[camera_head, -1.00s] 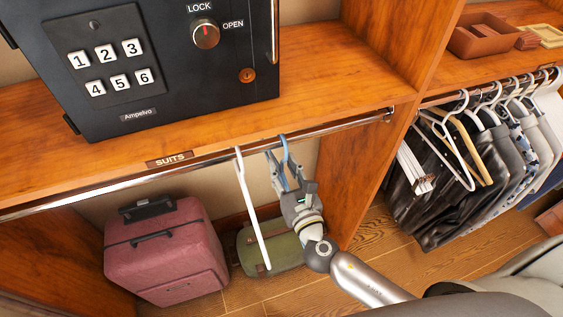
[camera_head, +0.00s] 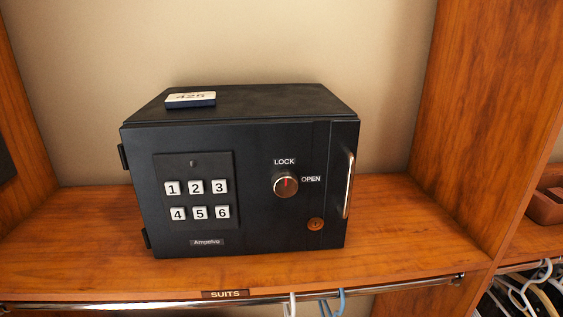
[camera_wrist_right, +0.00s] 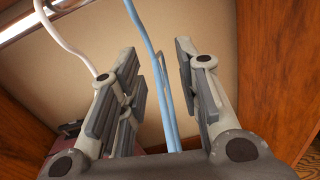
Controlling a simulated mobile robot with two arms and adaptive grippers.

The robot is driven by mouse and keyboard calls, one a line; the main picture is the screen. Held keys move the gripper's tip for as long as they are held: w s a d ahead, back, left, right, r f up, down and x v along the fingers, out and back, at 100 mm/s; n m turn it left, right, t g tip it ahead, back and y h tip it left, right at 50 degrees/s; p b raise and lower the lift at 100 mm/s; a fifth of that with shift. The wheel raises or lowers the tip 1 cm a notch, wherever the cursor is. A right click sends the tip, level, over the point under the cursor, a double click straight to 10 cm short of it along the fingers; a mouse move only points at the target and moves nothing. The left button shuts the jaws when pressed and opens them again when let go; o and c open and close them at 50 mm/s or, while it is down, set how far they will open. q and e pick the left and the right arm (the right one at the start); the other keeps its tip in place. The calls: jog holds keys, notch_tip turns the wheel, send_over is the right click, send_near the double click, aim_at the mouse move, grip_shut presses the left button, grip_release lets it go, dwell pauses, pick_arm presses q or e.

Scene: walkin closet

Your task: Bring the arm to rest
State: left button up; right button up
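My right gripper (camera_wrist_right: 168,85) shows in the right wrist view with its two fingers apart. A blue hanger (camera_wrist_right: 157,70) runs down between the fingers, with visible gaps on both sides, so it is not clamped. A white hanger (camera_wrist_right: 72,38) passes to the left of the fingers. In the head view only the hooks of the blue hanger (camera_head: 340,301) and the white hanger (camera_head: 292,303) show at the bottom edge. Neither my right gripper nor my left gripper is in the head view.
A metal rail (camera_head: 120,303) runs below the shelf's front edge. More hangers (camera_head: 530,290) hang at lower right, under a brown tray (camera_head: 547,205).

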jog(key=s+d+f+m+g+h, duration=0.1)
jog(key=d+f+m+g+h, duration=0.15)
jog(key=d+m, duration=0.45)
jog(key=s+d+f+m+g+h, duration=0.2)
jog(key=d+m+g+h, duration=0.15)
jog(key=m, duration=0.75)
jog(key=s+a+f+m+g+y, duration=0.25)
jog(key=s+m+g, duration=0.2)
jog(key=m, duration=0.25)
jog(key=s+a+f+m+g+y, duration=0.1)
jog(key=s+a+m+g+y, duration=0.25)
jog(key=s+m, duration=0.3)
notch_tip(320, 180, down, 27)
jog(key=s+g, duration=0.1)
jog(key=g, duration=0.1)
jog(key=s+d+f, duration=0.2)
jog(key=s+f, duration=1.3)
jog(key=s, duration=0.1)
jog(key=shift+s+d+f+g, duration=0.2)
jog(key=shift+s+f+g, duration=0.2)
